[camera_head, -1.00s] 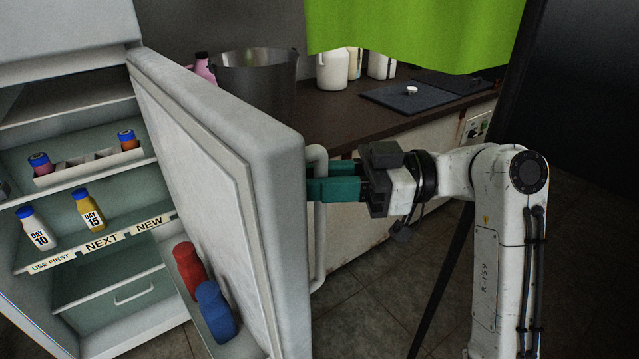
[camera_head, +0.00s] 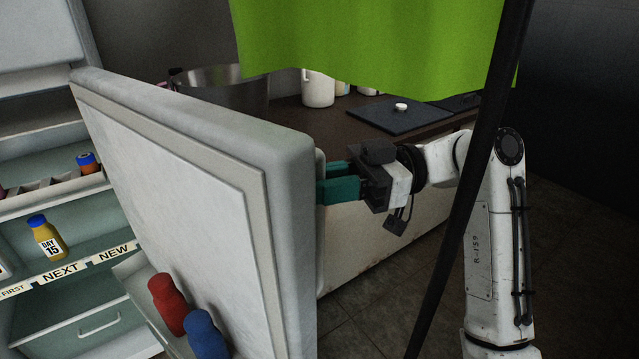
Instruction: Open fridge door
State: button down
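The white fridge door (camera_head: 185,185) stands wide open, swung out toward the right. Its inner face is toward me, and its free edge is near the picture's middle. My gripper (camera_head: 328,182), with green fingers, is at the outer side of that free edge. The fingertips are by the door's handle side, one finger above the other in the picture. The handle is mostly hidden behind the door edge, so I cannot tell whether the fingers close on it. The fridge interior (camera_head: 60,225) shows shelves at the left.
A yellow "DAY 15" bottle (camera_head: 46,238) stands on a shelf. A red bottle (camera_head: 168,303) and a blue bottle (camera_head: 205,335) sit in the door rack. A dark post (camera_head: 470,190) crosses in front of my arm. A counter (camera_head: 300,120) with a metal pot (camera_head: 220,88) is behind.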

jog(key=c, duration=1.1)
grip_release()
jog(key=v, duration=1.1)
